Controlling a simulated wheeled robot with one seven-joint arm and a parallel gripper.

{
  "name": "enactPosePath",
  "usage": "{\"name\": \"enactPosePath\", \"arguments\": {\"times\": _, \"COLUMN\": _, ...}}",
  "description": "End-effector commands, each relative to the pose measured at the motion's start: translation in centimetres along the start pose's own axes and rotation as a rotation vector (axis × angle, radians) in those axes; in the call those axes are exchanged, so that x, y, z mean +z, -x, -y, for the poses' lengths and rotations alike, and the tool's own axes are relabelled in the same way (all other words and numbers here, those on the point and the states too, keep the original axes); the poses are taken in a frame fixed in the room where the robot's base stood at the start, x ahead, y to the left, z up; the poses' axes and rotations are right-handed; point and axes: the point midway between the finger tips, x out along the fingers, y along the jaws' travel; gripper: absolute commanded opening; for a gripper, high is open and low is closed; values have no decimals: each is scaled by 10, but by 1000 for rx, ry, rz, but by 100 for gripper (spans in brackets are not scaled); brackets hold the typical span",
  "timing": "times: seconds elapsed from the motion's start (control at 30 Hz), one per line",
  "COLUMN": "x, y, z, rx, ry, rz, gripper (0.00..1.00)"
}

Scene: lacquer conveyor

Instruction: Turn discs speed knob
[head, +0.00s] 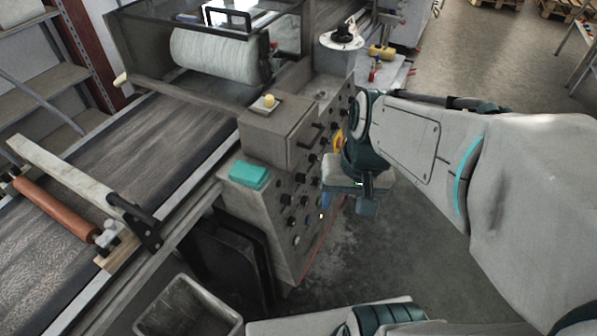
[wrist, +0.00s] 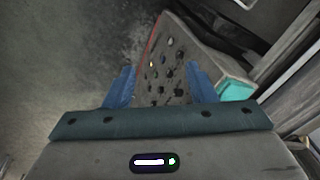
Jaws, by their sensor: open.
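A grey control panel (head: 283,222) on the side of the machine carries several small black knobs (head: 286,199). The labels are too small to read, so I cannot tell which one is the discs speed knob. My gripper (head: 347,203) is beside the panel, to its right in the head view, and hides part of it. In the wrist view, my gripper (wrist: 163,87) has its two blue fingers spread wide and nothing between them. The panel (wrist: 180,48) and its knobs (wrist: 163,73) lie beyond the fingers, apart from them.
A teal block (head: 249,174) sits on the machine's ledge; it also shows in the wrist view (wrist: 236,90). A dark conveyor belt (head: 150,145) runs on the left below a white roller (head: 215,55). A grey bin (head: 188,308) stands below. The floor (head: 400,235) right of the panel is clear.

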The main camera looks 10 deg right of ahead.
Motion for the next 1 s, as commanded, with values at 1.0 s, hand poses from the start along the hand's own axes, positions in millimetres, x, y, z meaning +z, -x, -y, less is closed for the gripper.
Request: {"name": "enactPosePath", "arguments": {"times": 1.0, "x": -116, "y": -301, "z": -62, "rx": -994, "ry": -1241, "rz": 733, "gripper": 51}}
